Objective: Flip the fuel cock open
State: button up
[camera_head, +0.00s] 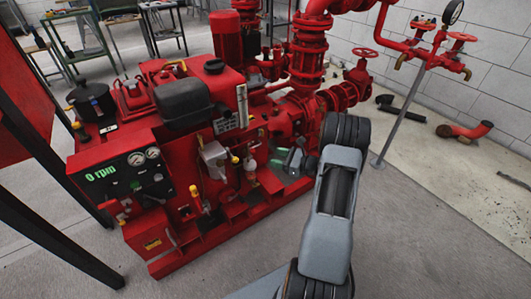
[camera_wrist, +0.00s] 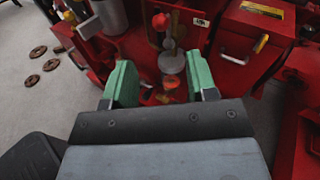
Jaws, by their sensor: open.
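My gripper (camera_wrist: 160,83) has two green finger pads, wide apart with nothing held between them. In the head view my gripper (camera_head: 291,157) is beside the red engine, pointing left, partly hidden by its own arm. Past the fingers in the wrist view is a grey round fitting (camera_wrist: 171,63) with a red knob (camera_wrist: 160,21) beyond it and a small orange-red part (camera_wrist: 169,82) nearer. These appear to belong to the fuel cock, but I cannot make out its lever or position clearly. The gripper looks apart from them.
The red engine (camera_head: 165,225) carries a gauge panel (camera_head: 130,172) and several yellow-tipped handles. Red pump pipes (camera_head: 310,60) rise behind my gripper. In the wrist view a red box with a yellow-tipped handle (camera_wrist: 261,44) is at right. Bare floor (camera_head: 420,235) lies to the right.

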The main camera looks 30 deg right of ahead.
jog(key=shift+p+v, duration=0.3)
jog(key=shift+v, duration=1.85)
jog(key=s+a+r+n+g+h+p, duration=0.1)
jog(key=s+a+r+n+g+p, duration=0.2)
jog(key=a+r+n+g+p, duration=0.5)
jog(key=s+a+r+n+g+p, duration=0.3)
jog(key=a+r+n+p, duration=0.45)
jog(key=r, duration=0.75)
jog(key=s+a+r+n+h+p, duration=0.2)
jog(key=s+r+n+h+p, duration=0.1)
jog(key=r, duration=0.4)
jog(key=s+a+r+n+h+p, duration=0.2)
jog(key=s+r+n+h+p, duration=0.1)
jog(key=r, duration=0.4)
jog(key=s+a+r+n+t+h+p, duration=0.1)
jog(key=s+a+r+n+h+p, duration=0.1)
jog(key=s+r+n+p, duration=0.3)
jog(key=shift+s+a+r+h+p, duration=0.3)
jog(key=shift+r+h+p, duration=0.5)
jog(key=shift+r+h, duration=0.15)
